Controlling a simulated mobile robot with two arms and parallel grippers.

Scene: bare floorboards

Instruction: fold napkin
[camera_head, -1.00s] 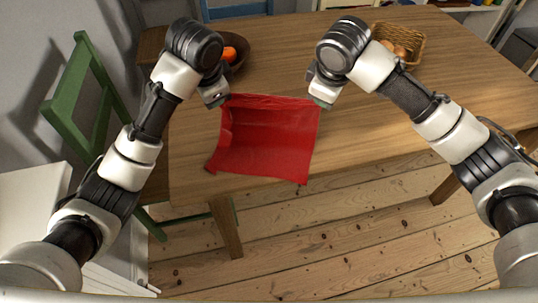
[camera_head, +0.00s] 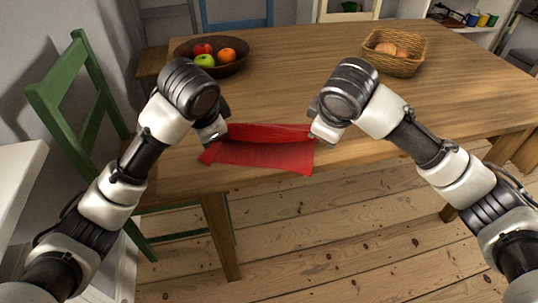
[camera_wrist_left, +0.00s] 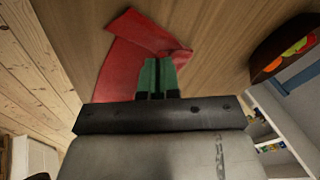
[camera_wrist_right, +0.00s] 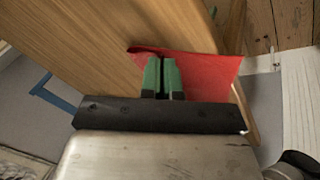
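The red napkin (camera_head: 262,150) lies at the table's near edge, with its far part folded over toward me and its near strip flat. My left gripper (camera_head: 222,138) is at the left end of the folded edge, and my right gripper (camera_head: 318,137) is at its right end. In the left wrist view the green fingers (camera_wrist_left: 158,72) are close together on the napkin (camera_wrist_left: 125,60). In the right wrist view the green fingers (camera_wrist_right: 161,70) are also close together at the napkin's edge (camera_wrist_right: 205,70). The exact fingertip contact is partly hidden.
The wooden table (camera_head: 300,60) has clear room behind the napkin. A dark fruit bowl (camera_head: 180,50) stands at the back left and a wicker basket (camera_head: 395,65) at the back right. A green chair (camera_head: 75,100) stands at the left.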

